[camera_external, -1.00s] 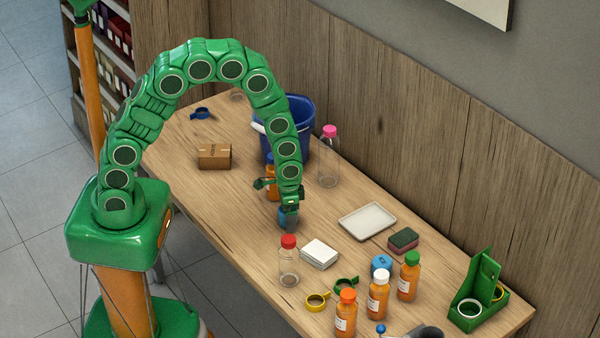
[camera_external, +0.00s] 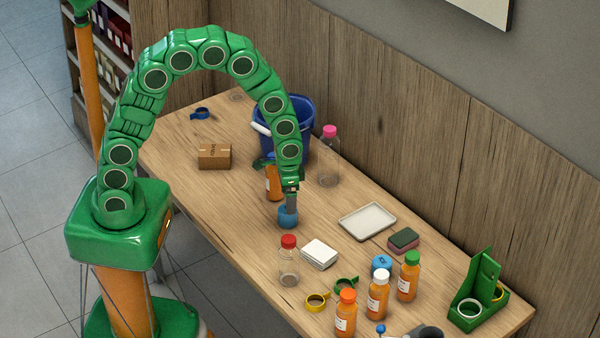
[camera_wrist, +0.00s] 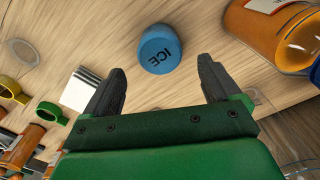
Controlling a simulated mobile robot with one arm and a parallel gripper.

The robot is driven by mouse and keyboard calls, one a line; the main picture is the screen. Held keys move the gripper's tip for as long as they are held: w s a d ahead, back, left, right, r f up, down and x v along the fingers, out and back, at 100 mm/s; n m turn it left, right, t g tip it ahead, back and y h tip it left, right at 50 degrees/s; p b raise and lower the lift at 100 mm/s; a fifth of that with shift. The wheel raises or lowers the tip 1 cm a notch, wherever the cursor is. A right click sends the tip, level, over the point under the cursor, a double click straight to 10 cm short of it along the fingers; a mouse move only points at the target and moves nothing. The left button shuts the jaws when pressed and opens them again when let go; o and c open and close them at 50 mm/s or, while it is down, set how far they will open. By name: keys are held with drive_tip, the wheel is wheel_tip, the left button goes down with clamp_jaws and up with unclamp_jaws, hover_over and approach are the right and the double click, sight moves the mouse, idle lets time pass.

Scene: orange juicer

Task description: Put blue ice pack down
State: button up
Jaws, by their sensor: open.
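The blue ice pack (camera_external: 288,217), a short round puck, stands on the table in the external view, just below my gripper. In the wrist view the ice pack (camera_wrist: 160,49), marked ICE, lies beyond and between the two fingertips, apart from both. My gripper (camera_wrist: 160,80) is open and empty, with its dark fingers spread. In the external view my gripper (camera_external: 290,200) points down over the ice pack. A second blue puck (camera_external: 381,265) stands near the bottles at the right.
An orange bottle (camera_external: 273,183) stands close behind the ice pack, with a blue bucket (camera_external: 300,135) beyond. A clear red-capped bottle (camera_external: 289,262) and a white stack (camera_external: 319,253) stand in front. A white tray (camera_external: 367,221) lies to the right. Bare table lies left of the ice pack.

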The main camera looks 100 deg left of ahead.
wheel_tip(320, 180, up, 5)
drive_tip(key=shift+f, duration=0.15)
drive_tip(key=s+d+r+m, duration=0.2)
drive_tip(key=s+d+r, duration=0.9)
drive_tip(key=s+r, duration=0.3)
drive_tip(key=s+d+r, duration=0.2)
drive_tip(key=s+d, duration=0.1)
drive_tip(key=s, duration=0.4)
drive_tip(key=s+d+r+m+g, duration=0.1)
drive_tip(key=s+d+r, duration=0.2)
drive_tip(key=s, duration=0.5)
drive_tip(key=shift+s+m+g, duration=0.25)
drive_tip(key=shift+m+g, duration=0.05)
drive_tip(key=shift+o, duration=0.2)
drive_tip(key=shift+s+r, duration=0.2)
drive_tip(key=shift+s, duration=0.4)
drive_tip(key=shift+w, duration=0.1)
